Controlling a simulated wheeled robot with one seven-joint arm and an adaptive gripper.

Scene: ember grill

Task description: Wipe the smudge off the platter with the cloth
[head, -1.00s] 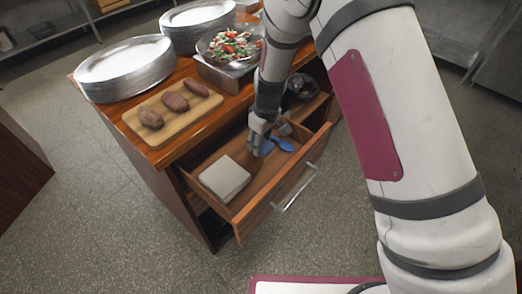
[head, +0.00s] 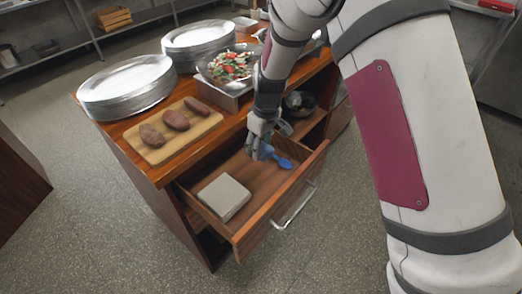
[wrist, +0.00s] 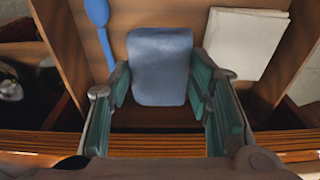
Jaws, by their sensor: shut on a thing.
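My gripper (head: 258,150) is over the open drawer (head: 262,222) of the wooden counter. In the wrist view, its green-lined fingers (wrist: 160,88) are shut on a folded blue cloth (wrist: 160,60), one finger at each side. In the head view the hand mostly hides the cloth. No smudge shows in either view. I cannot tell which dish is the platter; two stacks of pale round plates, a left one (head: 126,85) and a back one (head: 198,40), stand on the counter.
The drawer also holds a blue spoon-like utensil (head: 280,162) and a pale square stack (head: 223,197). On the counter are a wooden board (head: 160,152) with several brown pieces and a salad pan (head: 230,66). A dark pot (head: 298,103) sits on a lower shelf.

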